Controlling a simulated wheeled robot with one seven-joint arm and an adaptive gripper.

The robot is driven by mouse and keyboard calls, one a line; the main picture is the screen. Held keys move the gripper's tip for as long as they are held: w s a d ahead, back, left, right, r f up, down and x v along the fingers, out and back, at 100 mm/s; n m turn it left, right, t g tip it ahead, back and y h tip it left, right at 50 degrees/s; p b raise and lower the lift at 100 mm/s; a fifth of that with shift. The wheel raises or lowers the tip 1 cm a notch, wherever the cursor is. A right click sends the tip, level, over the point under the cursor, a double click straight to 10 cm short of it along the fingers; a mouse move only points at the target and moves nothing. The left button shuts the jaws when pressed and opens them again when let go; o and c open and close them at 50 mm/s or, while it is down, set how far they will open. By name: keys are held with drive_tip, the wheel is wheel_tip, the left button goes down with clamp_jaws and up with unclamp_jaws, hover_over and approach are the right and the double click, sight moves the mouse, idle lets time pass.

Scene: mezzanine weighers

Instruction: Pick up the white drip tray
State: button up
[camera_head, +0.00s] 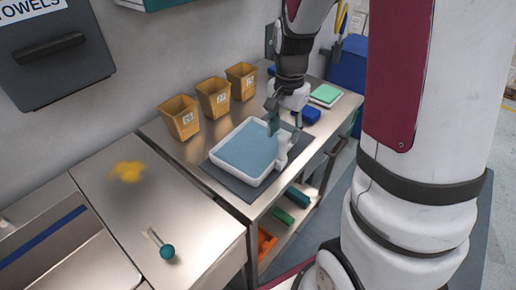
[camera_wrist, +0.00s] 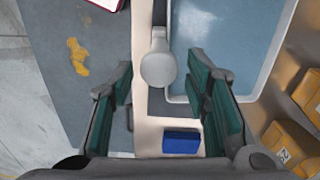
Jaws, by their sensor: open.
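The white drip tray (camera_head: 230,172) sits on a dark grey mat on the steel bench, with a flat blue-grey surface inside. My gripper (camera_head: 284,128) is open over the tray's right side and points down. In the wrist view my gripper (camera_wrist: 160,85) has one green-padded finger over the tray and the other outside its edge. I cannot tell how far the fingertips are above the handle. Nothing is held.
Several orange bins (camera_head: 213,97) stand along the wall behind the tray. A blue block (camera_head: 309,115) and a green-topped item (camera_head: 325,95) lie to the right. Coloured items sit on a lower shelf (camera_head: 285,217).

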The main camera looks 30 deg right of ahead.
sight(283, 148)
drive_tip(key=shift+s+f+p, duration=0.1)
drive_tip(key=shift+f+p, duration=0.25)
drive_tip(key=shift+f, duration=3.1)
clamp_jaws()
